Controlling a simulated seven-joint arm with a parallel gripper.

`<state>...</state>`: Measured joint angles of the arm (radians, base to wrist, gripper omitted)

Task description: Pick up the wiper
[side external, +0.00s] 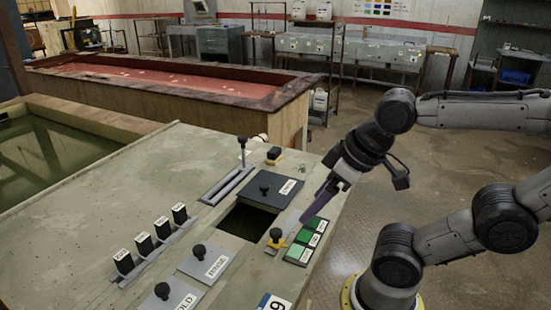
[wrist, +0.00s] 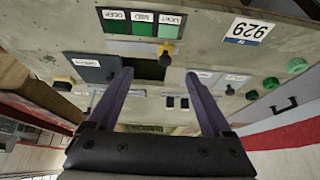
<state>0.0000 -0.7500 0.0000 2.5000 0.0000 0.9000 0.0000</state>
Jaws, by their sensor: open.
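I cannot tell for certain which object is the wiper. A small black block with a yellow base (side external: 274,155) lies at the bench's far right edge; it shows at the left in the wrist view (wrist: 62,83). A yellow piece with a black knob (side external: 276,238) sits beside the dark opening; it also shows at top centre in the wrist view (wrist: 167,50). My gripper (side external: 312,208), with purple fingers, hangs over the bench's right edge near the green tiles. In the wrist view my gripper (wrist: 157,76) has its fingers wide apart, with nothing between them.
A dark labelled plate with a knob (side external: 271,188) adjoins the rectangular opening (side external: 247,222). Green labelled tiles (side external: 307,240) lie along the right edge. A short post (side external: 242,152) stands on a rail. Several black labelled blocks (side external: 144,245) stand left.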

